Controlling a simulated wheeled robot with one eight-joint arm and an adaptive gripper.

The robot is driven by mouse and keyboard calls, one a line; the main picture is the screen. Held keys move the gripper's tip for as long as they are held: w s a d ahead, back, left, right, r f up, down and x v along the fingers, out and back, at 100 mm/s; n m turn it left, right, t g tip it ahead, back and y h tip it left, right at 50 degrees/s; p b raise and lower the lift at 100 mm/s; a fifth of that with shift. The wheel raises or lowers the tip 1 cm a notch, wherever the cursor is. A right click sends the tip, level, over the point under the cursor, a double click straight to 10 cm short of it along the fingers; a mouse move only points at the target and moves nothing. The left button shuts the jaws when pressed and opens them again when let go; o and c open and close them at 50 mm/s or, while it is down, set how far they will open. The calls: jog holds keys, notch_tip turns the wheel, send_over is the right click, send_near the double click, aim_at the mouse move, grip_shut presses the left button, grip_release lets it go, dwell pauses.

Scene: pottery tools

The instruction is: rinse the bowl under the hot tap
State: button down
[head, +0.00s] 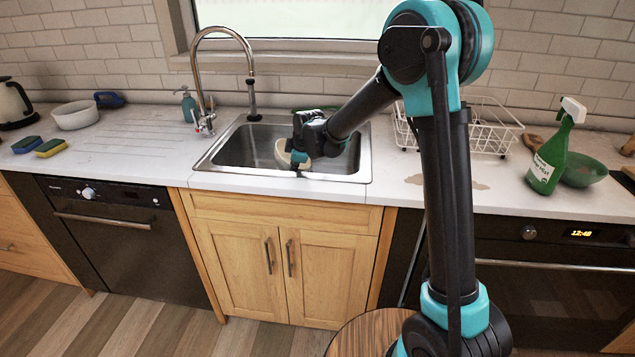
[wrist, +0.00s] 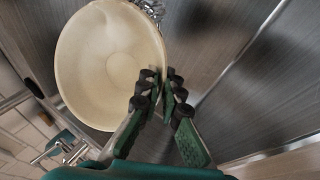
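A cream bowl (head: 281,154) is in the sink (head: 235,150), partly hidden behind my gripper (head: 299,163) in the head view. The wrist view shows the bowl (wrist: 105,60) from its open side, and it looks empty. My gripper (wrist: 165,82) has its fingers closed on the rim, one inside the bowl and one outside. The tall chrome tap (head: 198,75) stands at the sink's back left, with its spout over the basin left of the bowl. Its handles (head: 206,122) are at the base. No running water shows.
A white wire dish rack (head: 490,127), a green spray bottle (head: 550,155) and a green bowl (head: 583,171) stand right of the sink. A white bowl (head: 75,117) and sponges (head: 50,148) are on the left counter. The drainboard (head: 135,138) is clear.

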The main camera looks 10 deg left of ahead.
jog(key=shift+d+r, duration=0.1)
jog(key=shift+d, duration=0.4)
jog(key=shift+d+r+y, duration=0.15)
jog(key=shift+d+y, duration=0.25)
jog(key=shift+d, duration=0.2)
jog(key=shift+d+y, duration=0.15)
jog(key=shift+y, duration=0.15)
jog(key=shift+d+r+m+y, duration=0.15)
jog(key=shift+r+m+y, duration=0.2)
jog(key=shift+y, duration=0.25)
dwell(0.3)
jog(key=shift+d+r+t+y, duration=0.1)
jog(key=shift+r+t+y, duration=0.05)
jog(key=shift+t+y, duration=0.15)
jog(key=shift+d+r+m+y+b, duration=0.2)
jog(key=shift+d+r+y, duration=0.2)
jog(key=shift+r, duration=0.15)
jog(key=shift+d+r+m+y+b, duration=0.15)
jog(key=shift+d+r+y, duration=0.1)
jog(key=shift+r+y, duration=0.2)
dwell(0.6)
jog(key=shift+d+r+y, duration=0.2)
jog(key=shift+d+y, duration=0.05)
jog(key=shift+y, duration=0.3)
